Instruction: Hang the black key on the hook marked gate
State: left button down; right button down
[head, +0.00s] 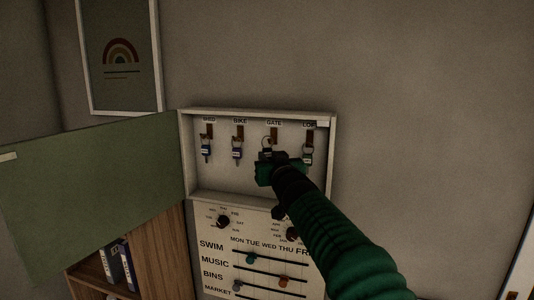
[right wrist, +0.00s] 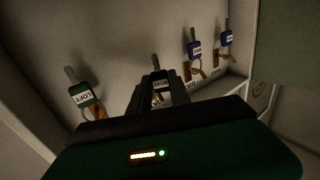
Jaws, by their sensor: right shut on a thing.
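The black key (head: 266,154) has a dark tag with a white label, and its ring stands up at the hook marked GATE (head: 274,132). I cannot tell whether the ring is around the hook or only in front of it. My right gripper (head: 266,160) is shut on the key, just below that hook. In the right wrist view the key's tag (right wrist: 160,86) shows between the two fingers; the gripper hides part of the key. My left gripper is not in view.
The shallow white key box (head: 187,150) has its green door (head: 95,165) open to the left. A slider board (head: 265,245) is below.

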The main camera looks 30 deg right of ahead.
jog(key=shift+w+d+f+p, duration=0.3)
jog(key=shift+w+d+f, duration=0.2)
jog(key=shift+d, duration=0.15)
jog(key=shift+w+d+f+p, duration=0.35)
jog(key=shift+w+d, duration=0.1)
jog(key=shift+d, duration=0.15)
jog(key=c, duration=1.1)
grip_release()
